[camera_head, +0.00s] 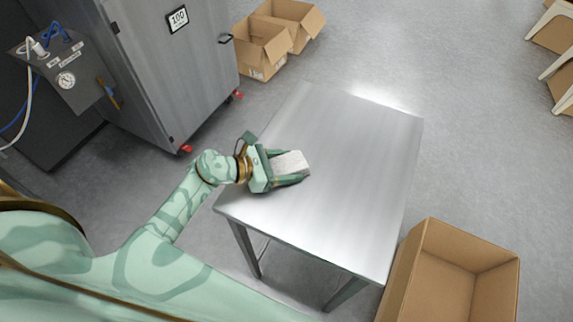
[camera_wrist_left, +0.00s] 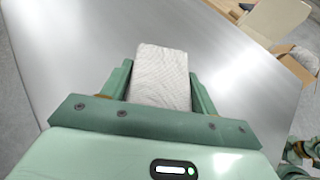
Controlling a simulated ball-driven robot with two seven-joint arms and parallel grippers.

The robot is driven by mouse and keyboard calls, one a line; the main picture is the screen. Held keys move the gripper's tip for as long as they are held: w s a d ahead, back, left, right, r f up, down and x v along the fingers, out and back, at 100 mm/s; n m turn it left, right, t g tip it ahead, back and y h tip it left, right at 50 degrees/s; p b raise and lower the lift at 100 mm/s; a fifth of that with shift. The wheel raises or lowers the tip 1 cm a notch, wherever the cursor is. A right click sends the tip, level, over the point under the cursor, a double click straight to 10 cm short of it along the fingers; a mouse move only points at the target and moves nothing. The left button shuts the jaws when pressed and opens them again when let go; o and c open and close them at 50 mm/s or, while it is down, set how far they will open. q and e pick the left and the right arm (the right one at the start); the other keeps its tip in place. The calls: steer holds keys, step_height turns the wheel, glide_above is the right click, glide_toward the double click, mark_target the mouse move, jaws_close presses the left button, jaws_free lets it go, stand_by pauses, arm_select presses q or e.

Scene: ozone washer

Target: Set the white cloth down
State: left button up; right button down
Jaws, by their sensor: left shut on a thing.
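The white cloth (camera_head: 290,162) is a small, pale, folded block with a fine texture. My left gripper (camera_head: 296,166) is shut on it, over the left part of the metal table (camera_head: 350,130). In the left wrist view the cloth (camera_wrist_left: 162,75) sits between the two green fingers (camera_wrist_left: 161,85) and extends past their tips. I cannot tell whether the cloth touches the table top or is held just above it. My right gripper does not show in the head view.
The table top is otherwise bare. An open cardboard box (camera_head: 462,270) stands at the table's front right. More open boxes (camera_head: 262,48) are on the floor beyond, beside a grey steel cabinet (camera_head: 180,70).

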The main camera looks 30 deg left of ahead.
arm_select(q)
steer(key=shift+f, duration=0.15)
steer(key=o, duration=1.5)
steer(key=shift+s+a+r, duration=0.1)
steer(key=shift+r, duration=0.1)
steer(key=p+v, duration=0.1)
steer(key=v, duration=1)
steer(key=shift+s+a+r, duration=0.15)
steer(key=shift+s+a, duration=0.05)
steer(key=shift+a, duration=0.05)
